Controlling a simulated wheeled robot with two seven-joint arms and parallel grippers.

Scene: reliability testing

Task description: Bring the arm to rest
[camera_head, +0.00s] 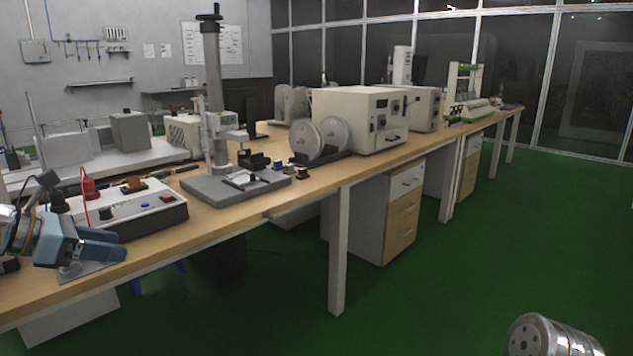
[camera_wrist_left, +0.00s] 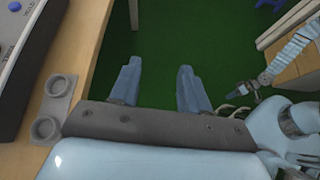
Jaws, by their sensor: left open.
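My left arm comes in from the left in the head view. Its blue gripper (camera_head: 122,246) is at the near left edge of the wooden workbench (camera_head: 240,222), beside the white-and-grey instrument box. In the left wrist view the two blue fingers of the left gripper (camera_wrist_left: 158,68) stand well apart. Only green floor shows between them, so it is open and empty.
A grey two-well plate (camera_wrist_left: 55,108) lies on the bench close to the left gripper. The instrument box (camera_head: 130,212), a column stand (camera_head: 215,100) and a beige oven-like unit (camera_head: 345,115) stand on the bench. The green floor (camera_head: 480,240) at the right is largely clear.

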